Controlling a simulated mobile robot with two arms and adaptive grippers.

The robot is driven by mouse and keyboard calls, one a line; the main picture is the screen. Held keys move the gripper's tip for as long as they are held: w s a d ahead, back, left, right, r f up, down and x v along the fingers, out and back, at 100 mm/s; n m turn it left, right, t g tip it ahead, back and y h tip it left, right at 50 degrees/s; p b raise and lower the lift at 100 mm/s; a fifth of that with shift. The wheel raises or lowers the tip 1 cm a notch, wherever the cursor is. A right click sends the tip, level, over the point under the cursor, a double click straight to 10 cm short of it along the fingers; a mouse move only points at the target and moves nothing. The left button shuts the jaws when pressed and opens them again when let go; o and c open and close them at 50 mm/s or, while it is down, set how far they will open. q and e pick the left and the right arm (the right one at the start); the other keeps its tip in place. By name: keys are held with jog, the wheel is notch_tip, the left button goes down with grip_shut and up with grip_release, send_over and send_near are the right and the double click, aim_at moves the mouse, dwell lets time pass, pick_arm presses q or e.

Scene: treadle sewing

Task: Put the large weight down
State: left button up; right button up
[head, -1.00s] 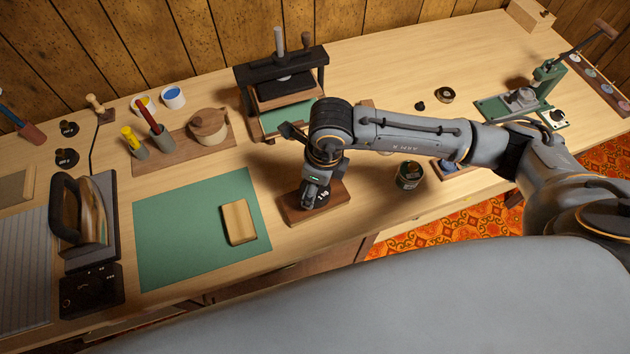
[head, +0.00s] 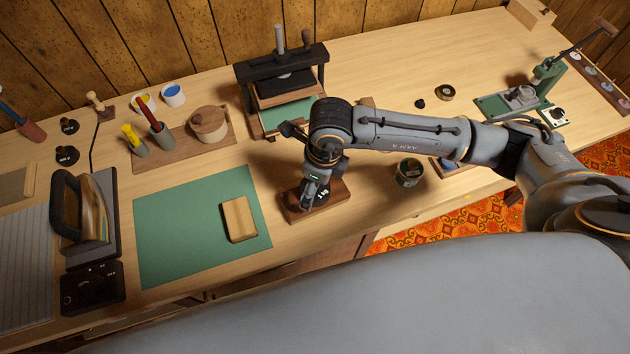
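A dark round weight with white lettering, which I take for the large weight (head: 323,196), is at the brown wooden block (head: 298,213) near the table's front edge. My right gripper (head: 313,197) points down at this weight from above and covers part of it. I cannot tell whether its fingers grip the weight, or whether the weight rests fully on the block. Two other dark weights (head: 68,126) (head: 67,155) stand on the table at the far left. My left gripper is not in view.
A green mat (head: 180,225) with a tan block (head: 239,219) lies left of the wooden block. A black press (head: 282,70) stands behind it. A dark green tin (head: 409,173) is to the right. An iron (head: 80,210) stands at left.

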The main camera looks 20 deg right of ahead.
aim_at(320, 189)
notch_tip(320, 189, up, 12)
jog(key=d+b, duration=0.1)
jog(key=b, duration=0.1)
jog(key=shift+s, duration=0.45)
